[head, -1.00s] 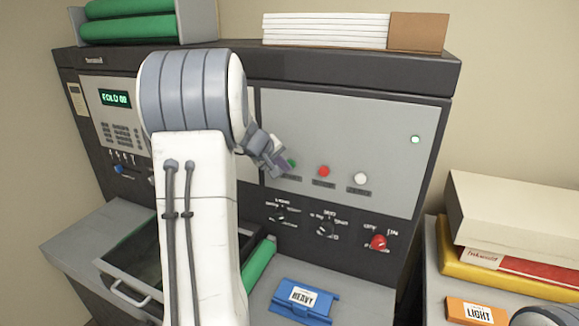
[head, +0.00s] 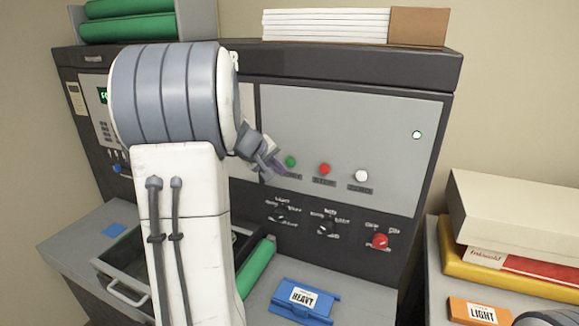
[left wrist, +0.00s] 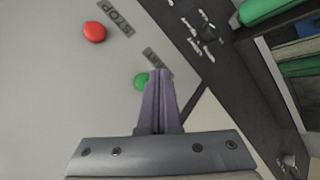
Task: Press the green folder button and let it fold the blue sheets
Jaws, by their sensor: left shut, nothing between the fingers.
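The green button (head: 291,162) is on the grey panel, left of the red button (head: 324,169) and white button (head: 361,175). My left gripper (head: 274,170) is shut and empty, just left of the green button and slightly apart from it in the head view. In the left wrist view its closed fingers (left wrist: 160,75) overlap the edge of the green button (left wrist: 141,81); contact cannot be told. A small flat blue piece (head: 114,230) lies on the grey surface at left, perhaps a blue sheet. My right gripper is not in view.
A red knob (head: 379,241) sits low on the panel.

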